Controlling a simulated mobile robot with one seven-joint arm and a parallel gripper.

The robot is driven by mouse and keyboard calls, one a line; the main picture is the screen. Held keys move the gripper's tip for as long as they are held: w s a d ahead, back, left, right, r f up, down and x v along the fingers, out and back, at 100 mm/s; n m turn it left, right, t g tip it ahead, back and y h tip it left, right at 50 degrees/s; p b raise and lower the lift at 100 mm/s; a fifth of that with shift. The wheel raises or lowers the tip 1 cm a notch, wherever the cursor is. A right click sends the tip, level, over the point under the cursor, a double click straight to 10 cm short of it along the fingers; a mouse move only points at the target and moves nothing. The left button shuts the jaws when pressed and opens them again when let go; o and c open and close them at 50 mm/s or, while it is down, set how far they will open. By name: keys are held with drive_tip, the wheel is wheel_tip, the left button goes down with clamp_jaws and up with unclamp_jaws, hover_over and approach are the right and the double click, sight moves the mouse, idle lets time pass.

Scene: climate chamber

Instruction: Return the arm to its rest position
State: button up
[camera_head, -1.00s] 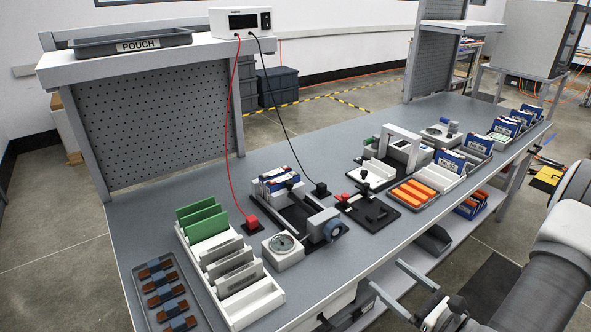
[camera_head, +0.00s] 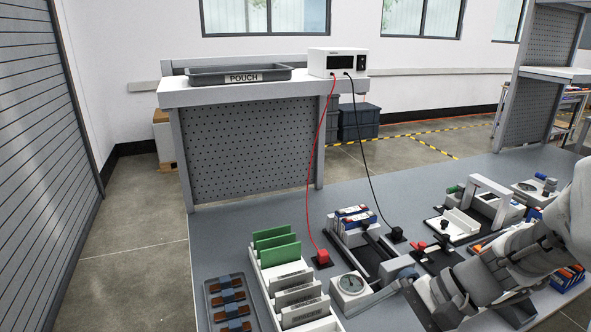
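My arm (camera_head: 520,262) reaches in from the right edge, over the right part of the workbench (camera_head: 225,232). My gripper (camera_head: 422,302) is at its left end, low in the picture, in front of the black fixtures and right of the round dial gauge (camera_head: 351,284). Its fingers are hard to make out against the bench; they stood clearly apart a second ago, and I see nothing held. I cannot tell whether it touches anything. The arm hides part of the bench's right side.
Green boards stand in a white rack (camera_head: 283,285) beside a grey tray of brown parts (camera_head: 213,310). Red and black cables run from a white instrument (camera_head: 337,62) to the bench. A pouch tray (camera_head: 238,76) lies on the shelf. Open floor (camera_head: 135,235) shows left.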

drive_tip(key=s+r+n+t+h+p, duration=0.1)
drive_tip(key=r+n+h+p, duration=0.3)
drive_tip(key=r, duration=0.6)
drive_tip(key=s+d+r+n+t+h+p, duration=0.1)
drive_tip(key=s+r+n+t+h+p, duration=0.1)
drive_tip(key=r+n+p, duration=0.4)
wheel_tip(320, 180, up, 5)
drive_tip(key=t+h+p, duration=0.1)
drive_tip(key=h, duration=0.1)
drive_tip(key=shift+s+d+f+t+h+p, duration=0.2)
drive_tip(key=shift+s+d+t+h+p, duration=0.1)
drive_tip(key=shift+t+h, duration=0.1)
drive_tip(key=shift+w, duration=0.1)
idle(0.5)
